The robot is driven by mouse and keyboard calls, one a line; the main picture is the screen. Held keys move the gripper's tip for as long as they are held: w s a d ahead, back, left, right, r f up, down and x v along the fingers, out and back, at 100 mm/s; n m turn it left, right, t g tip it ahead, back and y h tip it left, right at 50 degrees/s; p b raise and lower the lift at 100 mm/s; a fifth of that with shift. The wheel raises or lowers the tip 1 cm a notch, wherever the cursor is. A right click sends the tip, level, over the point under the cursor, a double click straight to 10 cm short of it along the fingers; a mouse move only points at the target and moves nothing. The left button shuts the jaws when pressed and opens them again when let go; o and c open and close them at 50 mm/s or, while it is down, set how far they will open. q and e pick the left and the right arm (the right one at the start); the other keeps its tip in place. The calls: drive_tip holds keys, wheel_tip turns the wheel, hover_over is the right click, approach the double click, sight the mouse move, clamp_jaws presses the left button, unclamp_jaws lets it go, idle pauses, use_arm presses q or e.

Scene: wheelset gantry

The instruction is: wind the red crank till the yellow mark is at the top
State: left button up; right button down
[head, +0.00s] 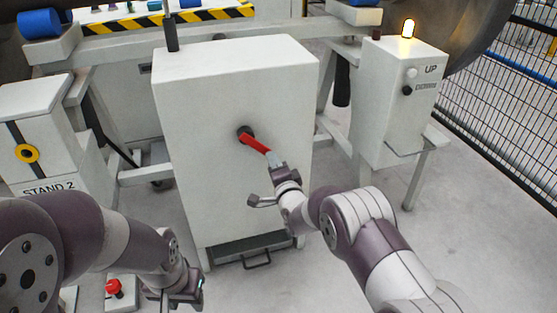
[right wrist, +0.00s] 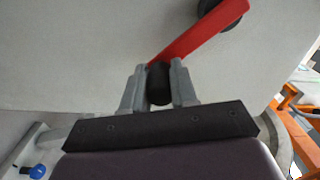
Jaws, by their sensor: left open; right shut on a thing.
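The red crank (head: 255,143) sits on the front face of the white cabinet (head: 215,90). Its arm runs from a dark hub (head: 245,131) down and to the right. My right gripper (head: 274,160) is at the crank's outer end. In the right wrist view the gripper (right wrist: 160,85) is shut on the crank's dark handle (right wrist: 159,83), and the red arm (right wrist: 200,36) rises to the upper right. My left gripper (head: 178,298) is open and empty, low in front of the cabinet. I cannot make out a yellow mark on the crank or around its hub.
A grey box marked UP (head: 400,95) with a lit lamp (head: 408,28) stands at the right. A STAND 2 block (head: 40,150) with a yellow ring is at the left. A red button (head: 113,287) is low left. A mesh fence (head: 510,110) lines the right.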

drive_tip(key=s+a+f+m, duration=0.2)
drive_tip(key=a+f+m, duration=0.1)
drive_tip(key=a+m, duration=0.2)
drive_tip(key=shift+a+f+m+b, duration=0.2)
drive_tip(key=shift+m+b, duration=0.15)
drive_tip(key=shift+m, duration=0.35)
drive_tip(key=shift+w+d+r, duration=0.1)
drive_tip(key=c, duration=0.9)
unclamp_jaws()
drive_tip(key=shift+d, duration=0.1)
drive_tip(key=shift+r, duration=0.15)
